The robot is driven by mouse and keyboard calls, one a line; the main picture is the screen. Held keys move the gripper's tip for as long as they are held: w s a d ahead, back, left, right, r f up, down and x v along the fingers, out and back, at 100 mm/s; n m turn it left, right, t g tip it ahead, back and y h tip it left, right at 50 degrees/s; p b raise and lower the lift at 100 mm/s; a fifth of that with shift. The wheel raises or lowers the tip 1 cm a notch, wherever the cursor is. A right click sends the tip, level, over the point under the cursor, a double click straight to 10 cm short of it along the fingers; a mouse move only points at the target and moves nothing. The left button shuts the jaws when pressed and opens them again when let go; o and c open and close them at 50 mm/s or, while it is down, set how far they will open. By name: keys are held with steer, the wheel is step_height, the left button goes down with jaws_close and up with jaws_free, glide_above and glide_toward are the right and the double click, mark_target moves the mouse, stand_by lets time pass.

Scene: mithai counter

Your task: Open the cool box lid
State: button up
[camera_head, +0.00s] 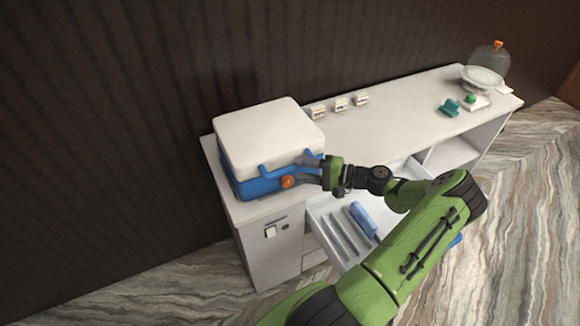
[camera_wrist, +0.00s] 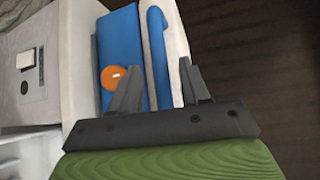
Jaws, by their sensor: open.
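The cool box has a blue body (camera_head: 262,183) and a white lid (camera_head: 268,132), and stands on the left end of the counter. The lid lies on the body and looks shut. A blue handle bar (camera_head: 292,163) runs along its front edge; it also shows in the wrist view (camera_wrist: 158,58). An orange round knob (camera_head: 287,181) sits on the blue front, and shows in the wrist view (camera_wrist: 113,77) beside the left finger. My gripper (camera_head: 312,170) is at the box's front right, its fingers open. In the wrist view, the handle bar lies between the fingers (camera_wrist: 158,85).
The white counter (camera_head: 400,110) runs to the right. An open drawer (camera_head: 325,212) with a blue item (camera_head: 363,218) lies below my arm. A glass dome (camera_head: 488,62) and teal items (camera_head: 450,107) are at the far right.

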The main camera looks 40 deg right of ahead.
mark_target(296, 169)
steer(key=x, duration=0.4)
steer(key=shift+w, duration=0.1)
jaws_close()
